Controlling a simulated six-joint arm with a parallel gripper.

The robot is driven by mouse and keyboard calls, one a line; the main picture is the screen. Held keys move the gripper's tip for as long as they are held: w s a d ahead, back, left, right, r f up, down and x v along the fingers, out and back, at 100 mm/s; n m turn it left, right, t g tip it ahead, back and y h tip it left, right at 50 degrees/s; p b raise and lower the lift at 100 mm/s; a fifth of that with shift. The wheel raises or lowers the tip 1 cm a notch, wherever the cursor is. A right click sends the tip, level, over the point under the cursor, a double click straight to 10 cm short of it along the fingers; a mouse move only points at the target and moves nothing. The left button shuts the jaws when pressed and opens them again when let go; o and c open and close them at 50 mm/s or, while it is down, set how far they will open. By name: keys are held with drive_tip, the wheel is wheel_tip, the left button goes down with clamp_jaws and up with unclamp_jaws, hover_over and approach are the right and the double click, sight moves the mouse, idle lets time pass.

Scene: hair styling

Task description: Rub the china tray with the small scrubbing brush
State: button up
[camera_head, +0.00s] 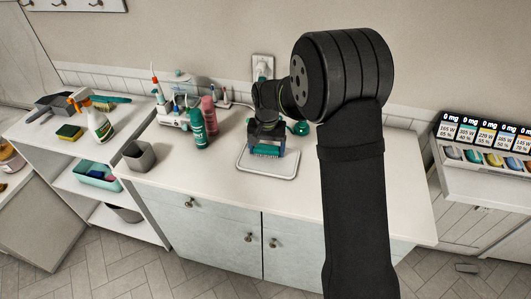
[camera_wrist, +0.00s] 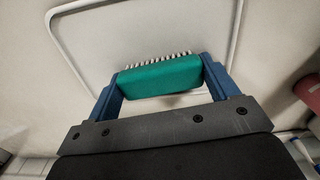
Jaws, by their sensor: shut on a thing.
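The china tray (camera_head: 255,167) is a pale, rimmed, rounded rectangle on the white counter; in the wrist view its raised rim (camera_wrist: 234,40) frames the brush. The small scrubbing brush (camera_wrist: 160,78) has a green back and a row of pale bristles. My gripper (camera_wrist: 161,80) is shut on the brush, with one blue finger at each end. In the head view my gripper (camera_head: 266,148) and the brush (camera_head: 266,152) are over the tray. I cannot tell whether the bristles touch the tray.
A green can (camera_head: 197,129) and a pink can (camera_head: 209,115) stand left of the tray. A grey cup (camera_head: 139,156) is farther left. A round green item (camera_head: 299,128) is behind the tray's right side. The counter right of the tray is mostly clear.

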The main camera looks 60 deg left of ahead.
drive_tip(key=shift+w+a+r, duration=0.15)
drive_tip(key=shift+w+a, duration=0.05)
drive_tip(key=shift+r, duration=4)
